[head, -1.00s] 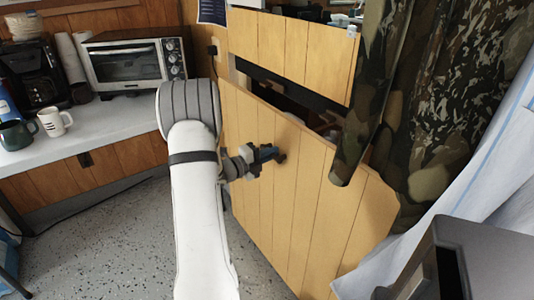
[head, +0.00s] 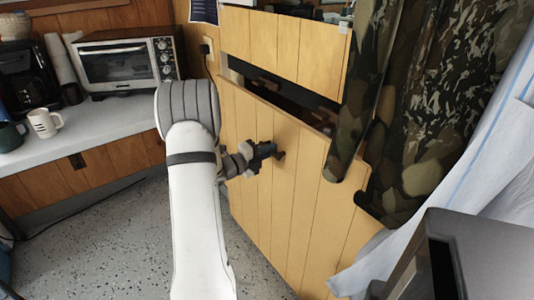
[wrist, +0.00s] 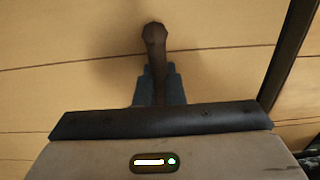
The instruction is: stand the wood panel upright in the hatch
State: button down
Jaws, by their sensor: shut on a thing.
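The wood panel (head: 290,215) is a tall board of light vertical planks, standing slightly tilted in front of a dark opening, the hatch (head: 283,98). Its top edge sits below the upper planked section, and a dark gap shows between them. My gripper (head: 274,153) is at the panel's face, shut on a dark handle (wrist: 155,45) fixed to the panel. In the wrist view the blue-grey fingers sit on either side of the handle, with planks behind. The panel's lower edge is partly hidden by my arm and is cut off at the frame's bottom.
A camouflage curtain (head: 425,120) hangs at the right, close to the panel's right edge. A white sheet (head: 470,175) and a grey box-like object (head: 480,255) are at the lower right. A counter (head: 85,140) with a toaster oven (head: 128,65) and mugs stands left. Speckled floor (head: 100,250) is clear.

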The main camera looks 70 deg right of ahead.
aim_at(280, 146)
jog(key=shift+s+d+r, duration=0.15)
jog(key=shift+d, duration=0.15)
jog(key=shift+b+x, duration=0.45)
jog(key=shift+x, duration=0.35)
dwell(0.3)
jog(key=shift+b+x, duration=0.45)
jog(key=shift+x, duration=0.4)
jog(key=shift+s+d, duration=0.15)
jog(key=shift+s+d+b, duration=0.4)
jog(key=shift+s+d, duration=0.05)
jog(key=shift+d, duration=0.15)
jog(key=shift+s+d, duration=0.1)
jog(key=shift+d, duration=0.1)
jog(key=shift+s+d+b, duration=0.35)
jog(key=shift+d+b, duration=0.05)
jog(key=shift+d, duration=0.15)
